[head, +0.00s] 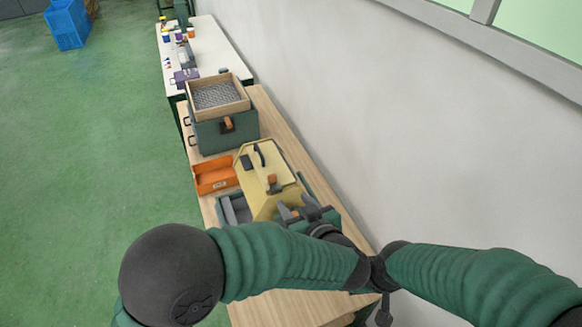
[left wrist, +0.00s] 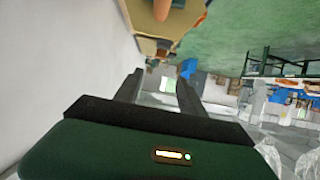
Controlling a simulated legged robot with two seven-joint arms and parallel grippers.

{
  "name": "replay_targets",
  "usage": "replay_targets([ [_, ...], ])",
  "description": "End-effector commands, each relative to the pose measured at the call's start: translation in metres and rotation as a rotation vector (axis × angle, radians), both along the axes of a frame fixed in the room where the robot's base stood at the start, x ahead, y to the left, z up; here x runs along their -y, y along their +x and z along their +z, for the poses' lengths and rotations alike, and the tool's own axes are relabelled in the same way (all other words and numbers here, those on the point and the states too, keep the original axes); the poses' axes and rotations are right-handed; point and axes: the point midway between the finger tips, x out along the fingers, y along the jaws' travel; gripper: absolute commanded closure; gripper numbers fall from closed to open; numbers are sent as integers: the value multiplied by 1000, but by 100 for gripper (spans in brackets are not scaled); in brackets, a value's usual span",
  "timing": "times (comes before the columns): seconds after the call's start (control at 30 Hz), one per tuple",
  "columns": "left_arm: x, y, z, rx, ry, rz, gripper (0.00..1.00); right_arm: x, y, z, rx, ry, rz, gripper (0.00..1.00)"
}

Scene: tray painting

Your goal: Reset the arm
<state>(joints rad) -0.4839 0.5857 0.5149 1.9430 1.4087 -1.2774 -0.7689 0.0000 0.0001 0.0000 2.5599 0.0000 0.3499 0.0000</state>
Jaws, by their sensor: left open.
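My left gripper (head: 299,212) is over the wooden table, beside the near right edge of a pale yellow lid-like panel (head: 262,172). Its dark fingers stand apart. In the left wrist view the left gripper (left wrist: 159,88) shows two parallel fingers with nothing held between them. A yellowish edge with an orange-brown handle-like part (left wrist: 163,9) shows above the fingers there. My green-sleeved arms cross the lower part of the head view. I cannot make out a right gripper.
The table (head: 277,310) runs along a pale wall. An orange tray (head: 215,177), a grey tray (head: 232,212) and a green box (head: 227,135) with a wooden-framed mesh (head: 220,96) stand on it. A white table (head: 215,45) lies beyond. The green floor at left is open.

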Motion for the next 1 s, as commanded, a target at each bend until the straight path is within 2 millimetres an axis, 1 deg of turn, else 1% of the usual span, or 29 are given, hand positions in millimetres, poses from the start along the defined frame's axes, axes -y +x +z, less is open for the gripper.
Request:
replay_targets([
  [0.13, -1, 5, -2, 7, -9, -14, 53, 0, 0, -4, 0, 0, 0, 100],
  [0.27, -10, 28, -15, 29, -67, -121, 53, 0, 0, -23, 0, 0, 0, 100],
  [0.3, -14, 36, -22, 25, -90, -174, 53, 0, 0, -32, 0, 0, 0, 100],
  [0.37, -26, 42, -36, -2, -119, -256, 53, 0, 0, -45, 0, 0, 0, 100],
  [0.4, -36, 42, -48, -37, -132, -307, 53, 0, 0, -53, 0, 0, 0, 100],
  [0.47, -54, 34, -70, -111, -148, -369, 53, 0, 0, -64, -1, 0, 0, 100],
  [0.5, -69, 25, -87, -174, -153, -399, 53, 0, 0, -72, 0, 0, 0, 100],
  [0.57, -92, 7, -110, -273, -159, -426, 53, 0, 0, -81, -1, 0, 0, 100],
  [0.6, -107, -6, -125, -339, -160, -433, 53, 0, 0, -85, -1, 0, 0, 100],
  [0.67, -130, -28, -145, -433, -161, -433, 53, 0, 0, -92, 0, 0, 0, 100],
  [0.7, -144, -44, -158, -497, -160, -428, 53, 0, 0, -97, 0, 0, 0, 100],
  [0.77, -167, -68, -176, -589, -160, -411, 53, 0, 0, -103, 0, 0, 0, 100],
  [0.8, -182, -85, -187, -648, -161, -394, 53, 0, 0, -107, 0, 0, 0, 100],
  [0.87, -203, -110, -200, -732, -159, -368, 53, 0, 0, -113, 0, 0, 0, 100],
  [0.9, -215, -125, -208, -782, -160, -348, 53, 0, 0, -116, 0, 0, 0, 100],
  [1.0, -238, -155, -219, -877, -158, -308, 53, 0, 0, -121, 0, 0, 0, 100],
])
